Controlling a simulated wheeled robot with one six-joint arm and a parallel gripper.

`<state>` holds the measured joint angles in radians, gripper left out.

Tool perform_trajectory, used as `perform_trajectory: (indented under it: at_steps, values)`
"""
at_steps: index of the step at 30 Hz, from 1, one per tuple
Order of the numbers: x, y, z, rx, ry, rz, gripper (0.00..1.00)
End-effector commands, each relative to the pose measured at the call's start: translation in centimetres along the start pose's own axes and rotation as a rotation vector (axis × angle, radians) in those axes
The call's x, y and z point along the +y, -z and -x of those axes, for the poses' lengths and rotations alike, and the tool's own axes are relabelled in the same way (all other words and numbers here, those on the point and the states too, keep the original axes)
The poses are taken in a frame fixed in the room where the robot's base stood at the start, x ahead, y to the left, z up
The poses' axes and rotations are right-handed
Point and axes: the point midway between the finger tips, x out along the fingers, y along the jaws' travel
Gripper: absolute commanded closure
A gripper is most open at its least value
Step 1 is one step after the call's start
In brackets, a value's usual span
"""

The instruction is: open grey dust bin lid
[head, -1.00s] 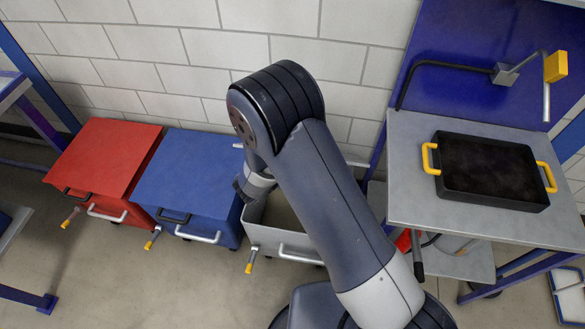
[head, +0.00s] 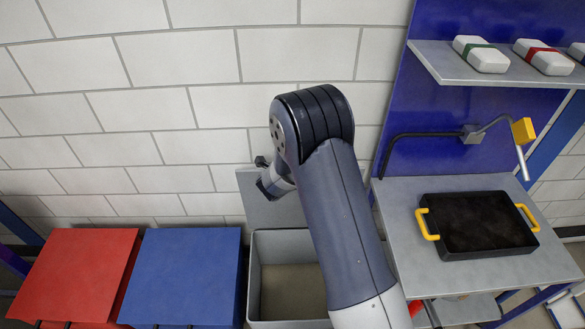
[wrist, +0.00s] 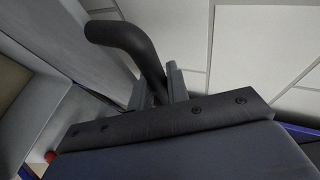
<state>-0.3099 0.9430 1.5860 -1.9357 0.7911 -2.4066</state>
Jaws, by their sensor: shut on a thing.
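The grey dust bin (head: 254,290) stands at the end of the row, and its open top shows an empty-looking inside. Its grey lid (head: 284,211) is raised steeply at the back of the bin, in front of the wall, with my arm covering its right part. The lid's black bar handle (wrist: 122,38) shows close up in the wrist view. My gripper (wrist: 156,88) is shut on this handle; the finger tips are partly hidden by the gripper body. In the head view my wrist is at the lid's upper left.
A blue bin (head: 185,275) and a red bin (head: 80,275) stand to the left with lids shut. To the right, a grey workbench (head: 400,205) carries a black tray (head: 480,225) with yellow handles. A shelf (head: 450,70) hangs above it.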

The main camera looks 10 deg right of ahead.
Motion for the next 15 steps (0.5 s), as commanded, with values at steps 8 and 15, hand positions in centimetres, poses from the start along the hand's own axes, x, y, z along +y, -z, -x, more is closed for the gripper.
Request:
perform_trajectory:
  at_steps: [8, 15]
  values:
    - [-0.48, 0.07, -0.68, -0.003, 0.001, 0.0, 1.0]
    - [-0.48, 0.06, -0.66, -0.003, 0.001, 0.0, 1.0]
